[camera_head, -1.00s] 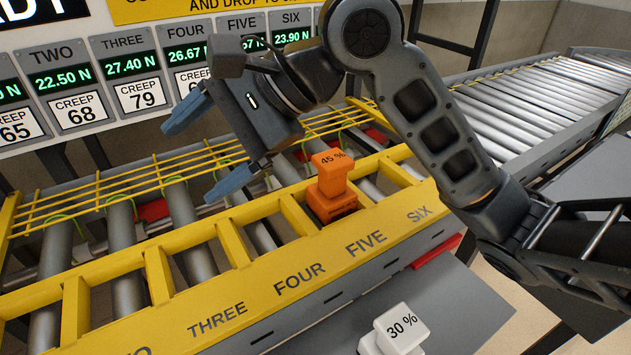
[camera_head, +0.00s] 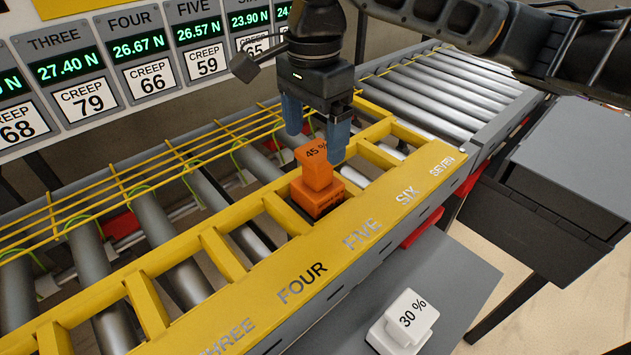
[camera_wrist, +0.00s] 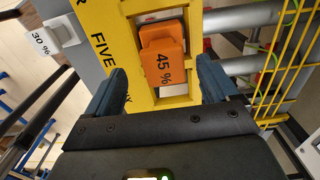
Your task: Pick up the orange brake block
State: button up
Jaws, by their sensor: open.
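The orange brake block (camera_head: 317,172), marked 45 %, sits upright in a slot of the yellow frame (camera_head: 215,252), near the FIVE label. It has a wide base and a narrower top. In the wrist view the orange block (camera_wrist: 162,55) lies ahead, between the lines of the two blue fingers. My gripper (camera_head: 316,132) is open and empty. It points down at the block, with its fingertips beside and just above the block's top in the head view. I cannot tell from the head view whether they touch it.
A white 30 % block (camera_head: 404,322) stands on a grey shelf (camera_head: 440,270) in front of the frame. Yellow guard bars (camera_head: 130,185) run behind the rollers. A display panel (camera_head: 120,70) stands at the back. A grey box (camera_head: 580,165) is at the right.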

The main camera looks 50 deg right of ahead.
aim_at(317, 150)
jog(key=f, duration=0.2)
jog(key=d+f, duration=0.1)
jog(key=f, duration=0.2)
jog(key=shift+d, duration=0.1)
jog(key=shift+w, duration=0.1)
grip_shut()
dwell(0.6)
jog(key=shift+r, duration=0.1)
